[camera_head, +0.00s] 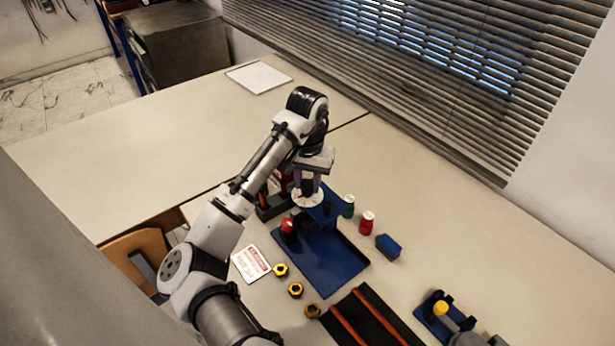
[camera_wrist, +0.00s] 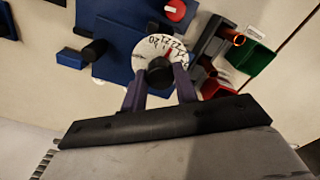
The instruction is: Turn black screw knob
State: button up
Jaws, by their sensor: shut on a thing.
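The black screw knob (camera_wrist: 159,72) sits at the centre of a white round dial (camera_wrist: 142,47) with numbers and a red mark, in the wrist view. My gripper (camera_wrist: 160,76) is shut on the knob, with one purple-grey finger on each side of it. In the head view my gripper (camera_head: 307,184) points down over the dial (camera_head: 306,199), which is on the blue rig (camera_head: 322,256). The knob is mostly hidden there by the fingers. A red knob (camera_head: 288,225) stands on the rig to the left of the dial.
Green (camera_head: 348,206) and red (camera_head: 367,222) cylinders and a blue block (camera_head: 388,246) stand right of the rig. Yellow nuts (camera_head: 296,290) and a white sign card (camera_head: 251,263) lie in front. A black tray with orange bars (camera_head: 377,318) is near.

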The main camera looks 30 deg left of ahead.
aim_at(307, 183)
jog(key=m, duration=0.5)
jog(key=shift+m, duration=0.3)
jog(key=m, duration=0.4)
jog(key=shift+r+m, duration=0.1)
jog(key=shift+m, duration=0.3)
jog(key=o, duration=1)
jog(key=shift+c, duration=0.2)
notch_tip(307, 183, up, 14)
jog(key=b, duration=0.1)
jog(key=shift+b, duration=0.4)
jog(key=shift+f, duration=0.2)
